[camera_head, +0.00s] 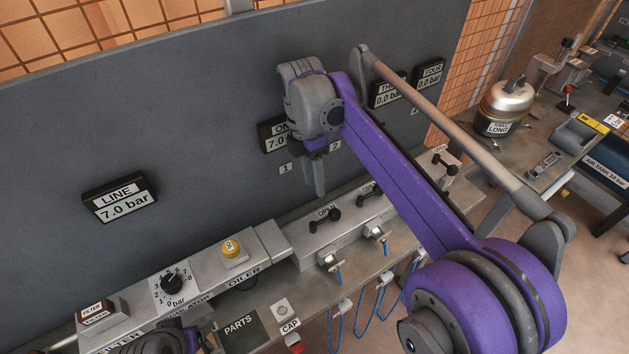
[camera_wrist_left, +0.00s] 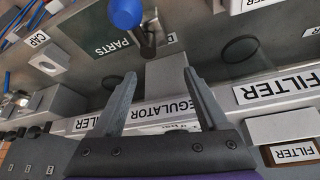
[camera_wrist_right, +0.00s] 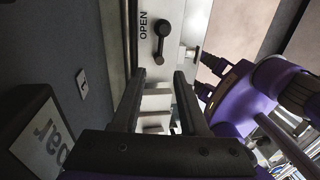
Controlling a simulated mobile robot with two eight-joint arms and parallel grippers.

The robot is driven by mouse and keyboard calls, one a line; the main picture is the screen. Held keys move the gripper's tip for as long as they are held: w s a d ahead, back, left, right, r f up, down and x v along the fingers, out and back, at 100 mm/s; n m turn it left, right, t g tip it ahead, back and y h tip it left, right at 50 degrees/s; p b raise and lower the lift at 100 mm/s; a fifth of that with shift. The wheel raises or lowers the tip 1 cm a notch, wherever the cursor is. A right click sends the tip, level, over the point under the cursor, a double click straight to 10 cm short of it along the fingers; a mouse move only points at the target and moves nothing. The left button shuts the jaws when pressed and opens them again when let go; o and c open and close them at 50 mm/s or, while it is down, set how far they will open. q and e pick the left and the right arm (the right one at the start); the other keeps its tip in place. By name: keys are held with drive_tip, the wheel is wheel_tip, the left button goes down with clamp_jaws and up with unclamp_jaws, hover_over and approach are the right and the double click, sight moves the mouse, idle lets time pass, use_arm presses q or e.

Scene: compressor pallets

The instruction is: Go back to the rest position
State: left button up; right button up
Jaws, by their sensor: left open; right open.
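My right gripper (camera_head: 316,185) hangs fingers down in front of the grey panel, just beside the gauge reading 7.0 and above the valve row. In the right wrist view its two fingers (camera_wrist_right: 160,78) are apart with nothing between them. A black valve lever marked OPEN (camera_wrist_right: 160,45) shows beyond the fingertips. In the left wrist view my left gripper (camera_wrist_left: 160,76) has its fingers spread and empty, over the regulator block (camera_wrist_left: 168,82). In the head view only a purple piece of my left arm shows at the bottom edge; its fingers are not visible there.
Valve levers (camera_head: 325,221) stand close below my right gripper. A metal tank labelled LONG (camera_head: 505,105) stands farther right. Blue hoses (camera_head: 376,305) hang below the valves.

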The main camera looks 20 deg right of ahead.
drive_tip(key=s+d+f+m+t, duration=0.2)
drive_tip(key=s+f+m, duration=0.4)
drive_tip(key=s+m, duration=0.4)
drive_tip(key=s+d+f+m+t, duration=0.2)
drive_tip(key=s+f+m+t, duration=0.3)
drive_tip(key=s+m, duration=0.5)
wheel_tip(320, 180, down, 2)
drive_tip(key=shift+f+m+y, duration=0.15)
drive_tip(key=shift+m+y, duration=0.15)
drive_tip(key=shift+m, duration=0.2)
